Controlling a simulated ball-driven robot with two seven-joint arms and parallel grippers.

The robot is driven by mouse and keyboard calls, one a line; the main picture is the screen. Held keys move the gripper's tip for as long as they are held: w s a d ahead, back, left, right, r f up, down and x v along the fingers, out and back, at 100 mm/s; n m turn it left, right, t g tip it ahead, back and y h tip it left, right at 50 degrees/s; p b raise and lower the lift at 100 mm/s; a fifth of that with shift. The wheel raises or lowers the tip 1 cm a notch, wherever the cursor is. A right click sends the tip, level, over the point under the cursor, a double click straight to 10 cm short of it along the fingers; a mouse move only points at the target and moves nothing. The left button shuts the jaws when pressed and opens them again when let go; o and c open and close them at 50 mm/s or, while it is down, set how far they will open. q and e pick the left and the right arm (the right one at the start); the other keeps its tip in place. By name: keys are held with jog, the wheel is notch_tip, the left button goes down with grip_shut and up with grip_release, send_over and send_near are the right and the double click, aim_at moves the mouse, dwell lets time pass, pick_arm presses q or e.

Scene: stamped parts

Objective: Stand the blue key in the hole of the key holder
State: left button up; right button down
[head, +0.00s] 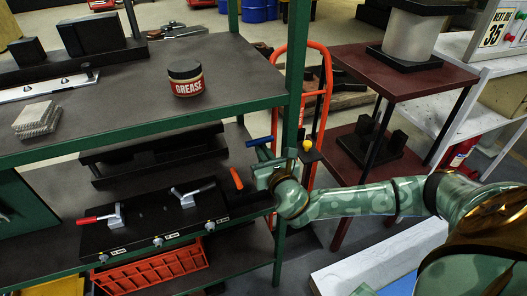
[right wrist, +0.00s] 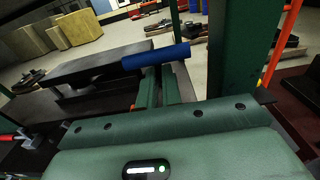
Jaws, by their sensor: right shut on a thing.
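The blue key (head: 259,141) is a blue bar, lying roughly sideways at the tips of my right gripper (head: 262,160). In the right wrist view the blue key (right wrist: 155,56) lies across the ends of the two green fingers (right wrist: 164,85), which are shut on it. The gripper is beside the green shelf post, above the right end of the lower shelf. An upright orange handle (head: 237,178) stands just left of and below it, at a black block (head: 247,199). I cannot make out a hole there, nor tell surely whether this block is the key holder. My left gripper is not in view.
A long dark box (head: 150,226) with toggle clamps is on the lower shelf. The green post (head: 294,85) is close to my right gripper. The upper shelf (head: 130,104) holds a grease tin (head: 186,78). An orange hand truck (head: 324,75) stands behind the post.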

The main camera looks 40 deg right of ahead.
jog(key=shift+f+b, duration=1.45)
jog(key=shift+f, duration=1.35)
jog(key=shift+p, duration=0.75)
jog(key=shift+f+b, duration=2)
jog(key=shift+f, duration=0.9)
jog(key=c, duration=1.5)
grip_release()
jog(key=shift+s, duration=0.1)
jog(key=p+v, duration=0.3)
jog(key=v, duration=1.3)
jog(key=shift+p, duration=0.35)
jog(key=shift+a+r, duration=0.1)
